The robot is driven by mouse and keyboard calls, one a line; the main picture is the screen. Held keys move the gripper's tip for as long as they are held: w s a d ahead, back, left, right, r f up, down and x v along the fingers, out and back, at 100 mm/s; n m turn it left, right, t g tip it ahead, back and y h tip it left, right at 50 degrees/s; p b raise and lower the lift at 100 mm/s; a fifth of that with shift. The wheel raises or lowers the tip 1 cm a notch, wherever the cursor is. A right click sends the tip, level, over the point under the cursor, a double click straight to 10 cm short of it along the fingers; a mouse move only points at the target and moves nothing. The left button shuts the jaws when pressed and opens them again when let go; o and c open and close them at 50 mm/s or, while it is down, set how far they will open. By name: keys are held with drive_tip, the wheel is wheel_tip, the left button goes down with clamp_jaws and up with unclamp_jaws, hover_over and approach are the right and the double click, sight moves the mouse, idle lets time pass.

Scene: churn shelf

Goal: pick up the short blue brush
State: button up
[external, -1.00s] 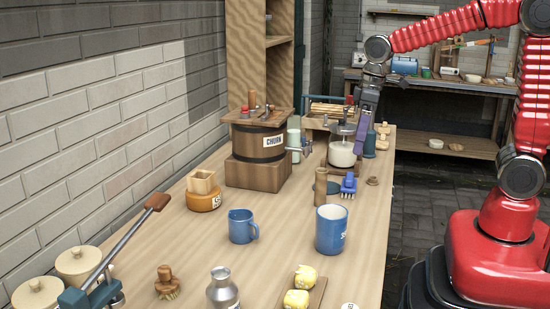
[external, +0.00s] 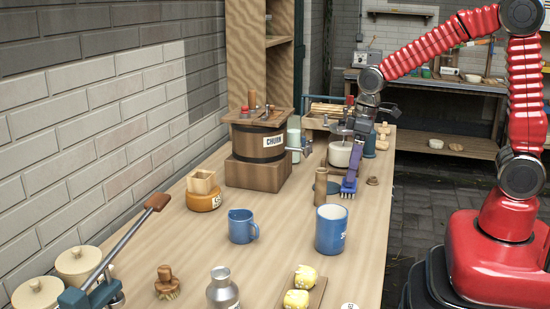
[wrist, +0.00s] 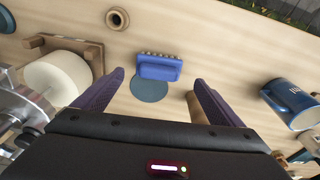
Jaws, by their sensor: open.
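My gripper (wrist: 160,88) is open and empty, with one purple finger on each side of the brush's line. In the external view my gripper (external: 354,170) is low over the brush and partly hides it. Whether a finger touches the brush I cannot tell.
A wooden cylinder (external: 320,186) stands just left of the brush. A blue mug (external: 331,229) stands nearer the camera. A white jar in a wooden stand (wrist: 58,78) is left of my fingers. A small wooden ring (wrist: 117,18) lies near the bench edge.

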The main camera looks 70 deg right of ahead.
drive_tip(key=shift+f, duration=0.1)
drive_tip(key=shift+w+d+f, duration=0.1)
drive_tip(key=shift+w+f, duration=0.1)
drive_tip(key=shift+f, duration=1.1)
drive_tip(key=shift+w+f, duration=0.2)
drive_tip(key=shift+f, duration=1.05)
drive_tip(key=c, duration=1.2)
drive_tip(key=shift+o, duration=0.2)
drive_tip(key=shift+r, duration=0.1)
wheel_tip(320, 180, up, 10)
drive_tip(key=shift+f, duration=0.1)
